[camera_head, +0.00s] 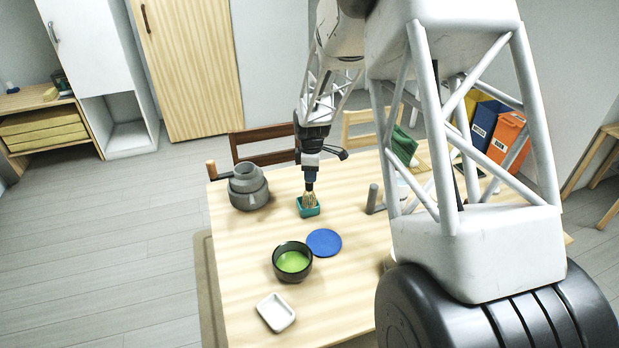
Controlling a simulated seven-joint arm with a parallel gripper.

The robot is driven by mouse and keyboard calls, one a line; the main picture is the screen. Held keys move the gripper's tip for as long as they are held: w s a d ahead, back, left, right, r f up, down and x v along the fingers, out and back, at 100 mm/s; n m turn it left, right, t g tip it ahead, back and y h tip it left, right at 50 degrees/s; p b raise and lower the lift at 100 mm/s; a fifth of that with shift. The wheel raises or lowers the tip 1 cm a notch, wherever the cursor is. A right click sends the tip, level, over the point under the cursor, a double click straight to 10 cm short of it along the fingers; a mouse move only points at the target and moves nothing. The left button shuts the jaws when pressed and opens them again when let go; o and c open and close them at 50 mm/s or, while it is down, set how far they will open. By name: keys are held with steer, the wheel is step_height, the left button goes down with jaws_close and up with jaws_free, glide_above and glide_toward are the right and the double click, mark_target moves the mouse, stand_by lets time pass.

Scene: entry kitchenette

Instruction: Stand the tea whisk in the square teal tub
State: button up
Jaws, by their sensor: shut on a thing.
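The tea whisk (310,199) is light tan and hangs upright, tines down, under my gripper (310,174). My gripper is shut on its upper end. The square teal tub (308,212) stands on the table right below the whisk. The whisk's lower end overlaps the tub's opening in this view. I cannot tell whether the tines touch the tub's floor.
On the wooden table (240,290) are a grey pot (248,190) at left, a dark bowl with green liquid (292,262), a blue disc (324,242) and a small white dish (276,312). A grey upright post (372,197) stands right of the tub.

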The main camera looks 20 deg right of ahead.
steer(key=shift+w+d, duration=0.15)
steer(key=shift+w, duration=1)
steer(key=shift+f, duration=0.15)
steer(key=shift+f, duration=1.8)
steer(key=o, duration=0.9)
steer(key=shift+o, duration=0.2)
step_height(320, 180, up, 12)
